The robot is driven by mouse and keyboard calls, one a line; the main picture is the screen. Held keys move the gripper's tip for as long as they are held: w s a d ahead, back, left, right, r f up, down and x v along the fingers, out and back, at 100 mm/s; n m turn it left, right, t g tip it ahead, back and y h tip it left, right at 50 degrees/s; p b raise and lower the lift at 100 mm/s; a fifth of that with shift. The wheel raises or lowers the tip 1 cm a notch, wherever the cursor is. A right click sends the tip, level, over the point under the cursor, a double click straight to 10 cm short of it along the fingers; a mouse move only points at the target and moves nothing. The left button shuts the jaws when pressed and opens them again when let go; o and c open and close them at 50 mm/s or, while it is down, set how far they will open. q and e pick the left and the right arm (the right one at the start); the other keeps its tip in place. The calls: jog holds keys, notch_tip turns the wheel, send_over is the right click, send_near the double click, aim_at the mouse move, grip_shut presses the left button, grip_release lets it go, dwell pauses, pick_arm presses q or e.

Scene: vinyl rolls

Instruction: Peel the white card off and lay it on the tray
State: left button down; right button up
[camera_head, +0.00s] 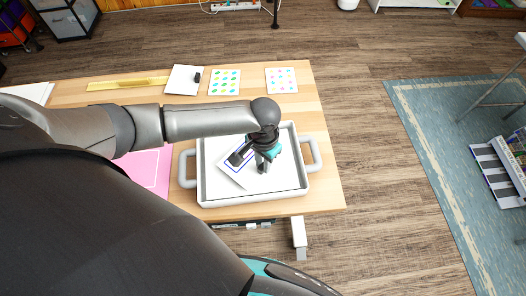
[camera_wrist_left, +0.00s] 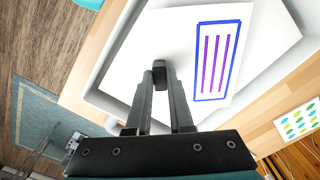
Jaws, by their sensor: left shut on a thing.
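The white card (camera_head: 231,174), with a blue rectangle on it, lies at a slant inside the tray (camera_head: 250,201), which is light grey with a handle at each side. In the left wrist view the card (camera_wrist_left: 262,60) shows purple stripes inside the blue frame, and the tray's rim (camera_wrist_left: 88,88) runs around it. My left gripper (camera_head: 262,168) is over the tray, pointing down. Its fingertips (camera_wrist_left: 160,72) are shut on the card near its edge. Whether the card touches the tray floor is hard to tell. My right gripper is not in view.
A pink sheet (camera_head: 152,168) lies left of the tray, partly hidden by my arm.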

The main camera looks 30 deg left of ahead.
pick_arm(q)
jog(key=shift+f, duration=0.1)
jog(key=shift+f, duration=0.55)
jog(key=shift+f, duration=0.1)
dwell(0.3)
jog(key=c, duration=0.7)
grip_release()
jog(key=shift+o, duration=0.2)
jog(key=o, duration=0.7)
jog(key=shift+c, duration=0.2)
